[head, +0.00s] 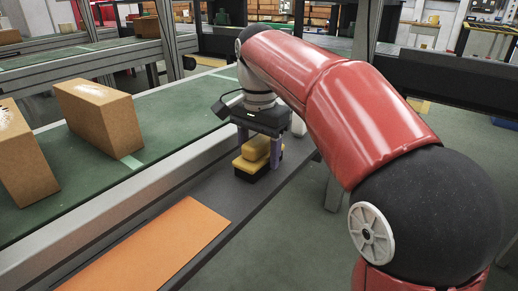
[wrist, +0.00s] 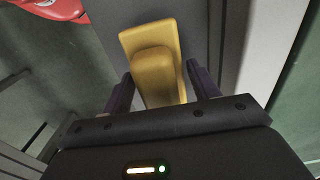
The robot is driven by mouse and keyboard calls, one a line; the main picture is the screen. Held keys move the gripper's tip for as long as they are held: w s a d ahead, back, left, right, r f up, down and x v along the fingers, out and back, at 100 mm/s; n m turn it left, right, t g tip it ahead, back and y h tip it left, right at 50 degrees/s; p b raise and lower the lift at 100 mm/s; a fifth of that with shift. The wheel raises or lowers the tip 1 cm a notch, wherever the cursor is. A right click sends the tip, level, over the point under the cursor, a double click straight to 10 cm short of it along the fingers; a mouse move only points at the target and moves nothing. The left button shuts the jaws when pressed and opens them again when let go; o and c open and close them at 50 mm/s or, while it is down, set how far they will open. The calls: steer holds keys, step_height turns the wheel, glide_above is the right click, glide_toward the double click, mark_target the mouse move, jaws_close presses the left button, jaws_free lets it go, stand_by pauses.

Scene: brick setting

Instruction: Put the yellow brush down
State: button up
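The yellow brush (head: 252,166) has a raised yellow block on a wider yellow base, with a dark underside. It is low over the dark grey strip of the conveyor frame, and appears to rest on it or hang just above; I cannot tell which. My gripper (head: 260,147) points down over it, its dark purple fingers on either side of the raised block. The underside is hidden there.
An orange sheet (head: 158,250) lies on the grey strip (head: 222,197), nearer the camera. A green conveyor belt (head: 165,125) runs along the left, with cardboard boxes (head: 100,122) on it. The strip's right edge drops to the green floor (head: 285,240). Metal posts stand behind.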

mark_target(260, 138)
steer(key=shift+o, duration=0.8)
steer(key=shift+f, duration=0.1)
steer(key=r, duration=0.4)
steer(key=r+p, duration=0.1)
steer(key=r, duration=0.1)
steer(key=shift+w+d+r, duration=0.1)
steer(key=shift+w+r, duration=0.15)
steer(key=shift+r, duration=0.75)
steer(key=shift+s, duration=0.15)
